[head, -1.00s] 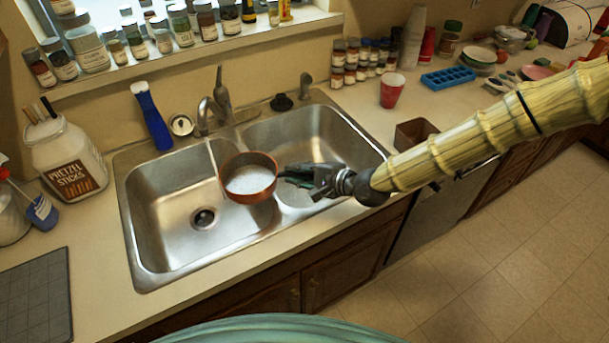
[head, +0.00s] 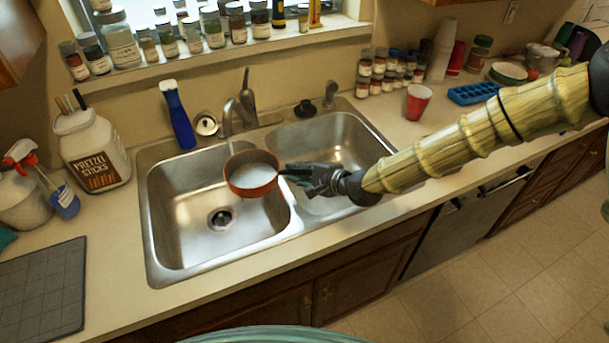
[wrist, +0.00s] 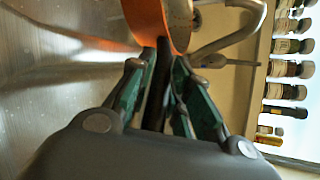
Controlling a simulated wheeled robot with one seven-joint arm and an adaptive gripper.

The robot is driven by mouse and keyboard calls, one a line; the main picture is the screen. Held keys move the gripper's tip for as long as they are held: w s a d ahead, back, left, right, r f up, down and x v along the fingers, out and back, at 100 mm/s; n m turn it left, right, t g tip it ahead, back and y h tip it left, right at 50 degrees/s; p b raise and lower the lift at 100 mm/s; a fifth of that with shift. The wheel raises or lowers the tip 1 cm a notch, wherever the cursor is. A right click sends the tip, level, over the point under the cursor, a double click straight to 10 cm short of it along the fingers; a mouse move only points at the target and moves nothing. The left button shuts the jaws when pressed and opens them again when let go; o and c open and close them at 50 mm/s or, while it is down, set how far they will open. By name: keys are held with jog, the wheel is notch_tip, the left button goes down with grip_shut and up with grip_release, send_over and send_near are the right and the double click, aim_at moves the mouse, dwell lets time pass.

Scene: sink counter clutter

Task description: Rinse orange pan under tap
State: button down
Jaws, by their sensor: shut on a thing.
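The orange pan (head: 252,190) is held above the sink divider, its mouth upward, with whitish liquid or foam inside. The tap (head: 241,108) stands behind it, and a thin stream falls from its spout at the pan's back left edge. My gripper (head: 296,174) is shut on the pan's dark handle, to the right of the pan. In the wrist view my gripper (wrist: 163,85) has its green fingers on both sides of the dark handle (wrist: 158,88), with the orange pan side (wrist: 146,22) just beyond. The handle is mostly hidden in the head view.
The double sink (head: 165,265) has empty-looking basins. A blue bottle (head: 180,118) stands behind it. A pretzel jar (head: 95,155) and spray bottle (head: 22,200) are at left. A red cup (head: 417,102) and spice jars (head: 378,75) are at right.

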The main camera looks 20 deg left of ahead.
aim_at(274, 164)
jog(key=shift+r+b+x, duration=0.25)
jog(key=shift+b+x, duration=0.2)
jog(key=shift+x, duration=0.9)
jog(key=shift+r+b+x, duration=0.2)
jog(key=shift+b+x, duration=0.25)
jog(key=shift+x, duration=0.9)
jog(key=shift+w+a, duration=0.1)
jog(key=shift+a, duration=0.1)
jog(key=shift+w, duration=0.2)
jog(key=shift+w+d+b, duration=0.2)
jog(key=shift+w+b, duration=0.1)
jog(key=shift+w, duration=0.1)
jog(key=shift+s+a, duration=0.1)
jog(key=shift+s, duration=0.05)
jog(key=shift+s+a, duration=0.1)
jog(key=shift+s, duration=0.35)
